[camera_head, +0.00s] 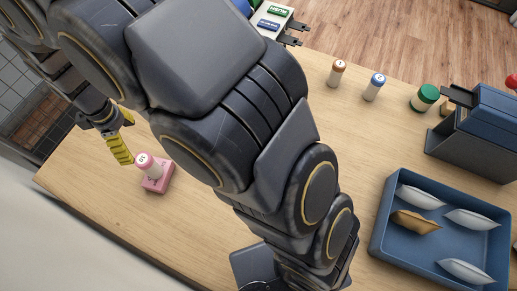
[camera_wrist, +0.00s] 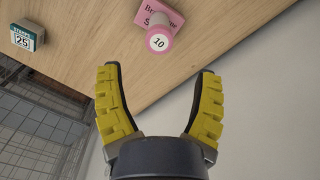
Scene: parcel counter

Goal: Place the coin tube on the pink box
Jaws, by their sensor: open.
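A pink-and-white coin tube (camera_head: 147,165) with a pink cap stands on the pink box (camera_head: 160,184) at the left of the counter. The wrist view shows the tube (camera_wrist: 158,42) from above, with "10" on its end, and the pink box (camera_wrist: 171,9) with dark lettering beneath it. The tube looks upright. My gripper (camera_head: 122,150) is to the left of the tube in the head view, apart from it. In the wrist view its yellow fingers (camera_wrist: 160,72) are spread wide with nothing between them.
A "25" stamps box (camera_wrist: 27,39) lies off to the left in the wrist view. A blue tray (camera_head: 377,222) holds several pouches at right. The counter around the pink box is clear.

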